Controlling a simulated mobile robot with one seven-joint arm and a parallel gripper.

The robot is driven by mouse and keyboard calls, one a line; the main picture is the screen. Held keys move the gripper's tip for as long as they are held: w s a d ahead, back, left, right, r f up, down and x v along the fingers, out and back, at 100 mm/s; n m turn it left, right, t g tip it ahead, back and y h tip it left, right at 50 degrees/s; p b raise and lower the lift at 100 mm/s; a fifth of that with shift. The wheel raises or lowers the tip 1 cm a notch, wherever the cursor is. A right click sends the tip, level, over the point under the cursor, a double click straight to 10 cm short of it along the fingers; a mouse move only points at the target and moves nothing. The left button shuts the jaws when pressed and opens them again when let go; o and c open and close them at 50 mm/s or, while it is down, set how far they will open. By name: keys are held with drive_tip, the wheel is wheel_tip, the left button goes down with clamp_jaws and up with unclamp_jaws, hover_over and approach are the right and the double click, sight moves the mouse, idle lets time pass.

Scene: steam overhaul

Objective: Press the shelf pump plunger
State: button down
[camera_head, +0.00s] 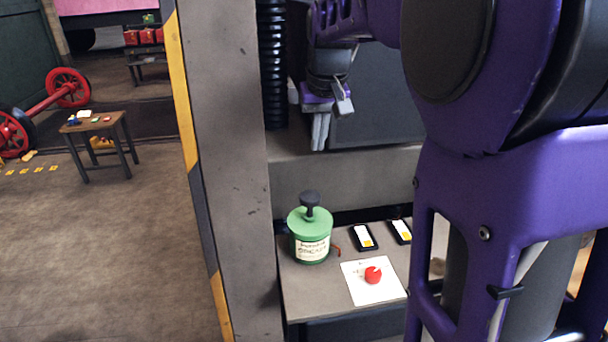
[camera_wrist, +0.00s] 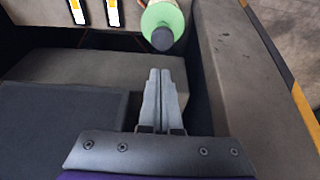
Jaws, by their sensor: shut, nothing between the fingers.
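The pump is a green canister (camera_head: 311,238) with a pale label, standing upright on a grey shelf (camera_head: 310,290). Its black plunger (camera_head: 309,201) sticks up from the lid, with a wide knob on top. My gripper (camera_head: 320,133) is shut and empty, pointing down above the plunger and a little to its right, with a clear gap between. In the wrist view my gripper's closed fingers (camera_wrist: 160,72) point toward the black plunger knob (camera_wrist: 162,39), which covers part of the green lid (camera_wrist: 164,16). The fingers do not touch the knob.
A red knob (camera_head: 373,274) on a white sheet (camera_head: 357,291) and two black-framed cards (camera_head: 363,237) are on the shelf right of the canister. A grey post (camera_head: 225,150) stands at left. A grey ledge (camera_head: 345,175) runs behind. A small table (camera_head: 98,127) stands far left on open floor.

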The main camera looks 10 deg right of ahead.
sight(313, 198)
drive_tip(key=shift+f, duration=0.1)
drive_tip(key=x, duration=0.4)
drive_tip(key=b+x, duration=0.1)
drive_tip(key=x, duration=0.7)
drive_tip(key=shift+s+f+b, duration=0.3)
drive_tip(key=shift+f+b, duration=0.1)
drive_tip(key=shift+f, duration=0.55)
wheel_tip(313, 198, down, 4)
drive_tip(key=shift+r+b, duration=0.15)
drive_tip(key=shift+b, duration=1.05)
drive_tip(key=shift+r, duration=0.1)
